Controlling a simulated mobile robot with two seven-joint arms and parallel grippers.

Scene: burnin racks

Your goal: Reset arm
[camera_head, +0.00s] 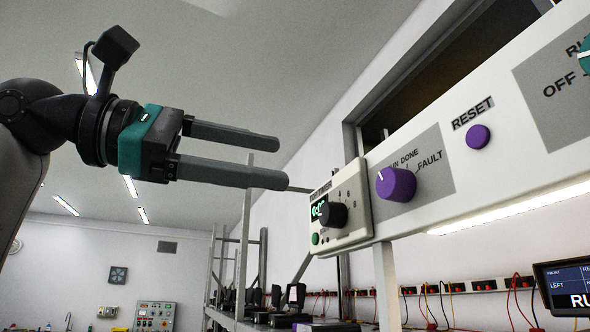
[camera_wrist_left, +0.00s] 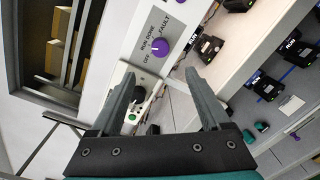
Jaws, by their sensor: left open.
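My left gripper (camera_head: 262,160) is raised in the upper left of the head view, with its two long grey fingers apart and nothing between them. Its fingers point right toward the timer box (camera_head: 345,207), which has a black knob (camera_head: 333,215) and a green button, and stay apart from it. In the left wrist view the open fingers (camera_wrist_left: 165,88) reach toward the white panel (camera_wrist_left: 128,32) with the purple selector knob (camera_wrist_left: 159,48). My right gripper is not in view.
The panel also carries a purple RESET button (camera_head: 478,137) and a teal knob at the right edge. A monitor (camera_head: 565,287) stands at lower right. Shelves with black devices (camera_wrist_left: 212,46) and cables lie below the panel. Open air surrounds my left arm.

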